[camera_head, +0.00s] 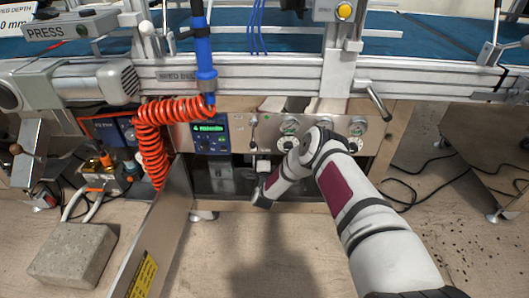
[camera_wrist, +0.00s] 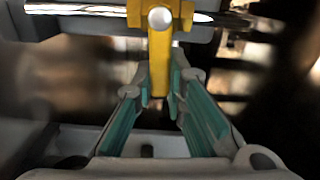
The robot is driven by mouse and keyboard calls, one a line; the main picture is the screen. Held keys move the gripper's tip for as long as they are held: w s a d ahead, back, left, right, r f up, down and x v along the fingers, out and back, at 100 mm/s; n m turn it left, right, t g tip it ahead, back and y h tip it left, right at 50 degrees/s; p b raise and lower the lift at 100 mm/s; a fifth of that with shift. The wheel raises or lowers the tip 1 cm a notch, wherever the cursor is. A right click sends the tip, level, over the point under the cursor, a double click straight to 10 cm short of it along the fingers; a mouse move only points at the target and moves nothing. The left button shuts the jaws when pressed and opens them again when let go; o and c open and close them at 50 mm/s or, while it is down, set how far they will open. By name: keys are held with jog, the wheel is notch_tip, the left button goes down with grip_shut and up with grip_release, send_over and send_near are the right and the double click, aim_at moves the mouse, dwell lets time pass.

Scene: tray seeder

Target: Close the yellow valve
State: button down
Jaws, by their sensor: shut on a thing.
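The yellow valve (camera_wrist: 159,55) shows in the wrist view at the top middle. Its yellow body sits on a shiny horizontal pipe (camera_wrist: 85,10), and its flat lever points down in the picture. My gripper (camera_wrist: 159,92) has its teal-padded fingers on both sides of the lever's lower end and is shut on it. In the head view my arm reaches to the machine's open lower front, and my gripper's fingers and the valve cannot be made out there.
The control panel (camera_head: 222,133) with gauges is above my wrist. An orange coiled hose (camera_head: 152,140) hangs at left. An opened door panel (camera_head: 157,245) stands left of my arm. A concrete block (camera_head: 75,254) lies on the floor at left. The floor at front middle is clear.

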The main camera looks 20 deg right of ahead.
jog(key=shift+f+m, duration=0.3)
jog(key=shift+m, duration=0.1)
dwell(0.3)
jog(key=c, duration=1.6)
grip_release()
jog(key=v, duration=1.2)
